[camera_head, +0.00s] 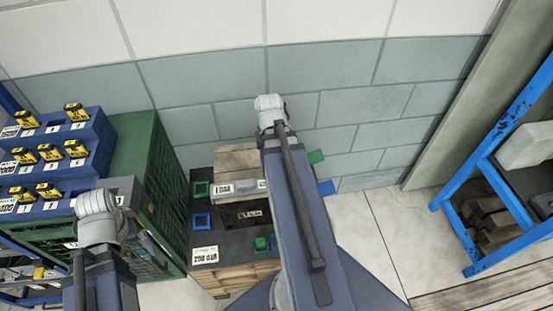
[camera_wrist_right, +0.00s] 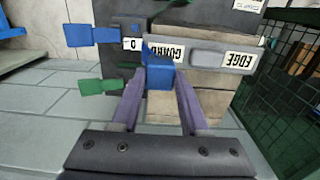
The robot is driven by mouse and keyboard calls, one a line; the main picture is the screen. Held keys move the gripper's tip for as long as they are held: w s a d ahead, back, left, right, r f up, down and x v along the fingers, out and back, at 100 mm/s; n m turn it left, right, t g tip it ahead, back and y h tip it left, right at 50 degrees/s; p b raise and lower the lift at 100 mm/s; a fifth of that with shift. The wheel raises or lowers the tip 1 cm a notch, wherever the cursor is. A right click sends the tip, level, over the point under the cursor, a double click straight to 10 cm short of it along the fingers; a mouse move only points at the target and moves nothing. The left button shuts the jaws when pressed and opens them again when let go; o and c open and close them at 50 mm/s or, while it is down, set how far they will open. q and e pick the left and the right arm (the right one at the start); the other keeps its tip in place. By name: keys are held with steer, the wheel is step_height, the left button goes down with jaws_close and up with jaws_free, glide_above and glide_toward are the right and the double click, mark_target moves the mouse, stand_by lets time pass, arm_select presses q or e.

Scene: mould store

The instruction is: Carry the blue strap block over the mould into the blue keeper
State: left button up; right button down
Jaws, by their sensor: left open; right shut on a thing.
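In the right wrist view my right gripper (camera_wrist_right: 158,90) is shut on the blue strap block (camera_wrist_right: 160,77), in front of the grey edge guard on the mould. In the head view my right arm hides this gripper and block. The mould (camera_head: 237,159) shows pale wood beside that arm, with the grey guard bar along it. A blue square frame, seemingly the blue keeper (camera_head: 201,220), lies on the dark surface left of the mould. My left gripper (camera_head: 152,248) is open and empty by the green crate, left of the stand.
A green square frame (camera_head: 201,189) lies behind the blue one. Blue (camera_head: 326,187) and green (camera_head: 316,156) pieces stick out on the right. The green crate (camera_head: 145,160) and blue racks of yellow items (camera_head: 50,155) stand left. A blue metal rack (camera_head: 490,180) stands right, beyond clear floor.

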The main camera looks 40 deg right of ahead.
steer(key=shift+w+a, duration=4.05)
steer(key=shift+a, duration=1.9)
steer(key=shift+w+a, duration=4)
steer(key=shift+a, duration=1.95)
step_height(320, 180, down, 24)
steer(key=b, duration=2.4)
steer(key=shift+f, duration=0.25)
steer(key=shift+a, duration=0.1)
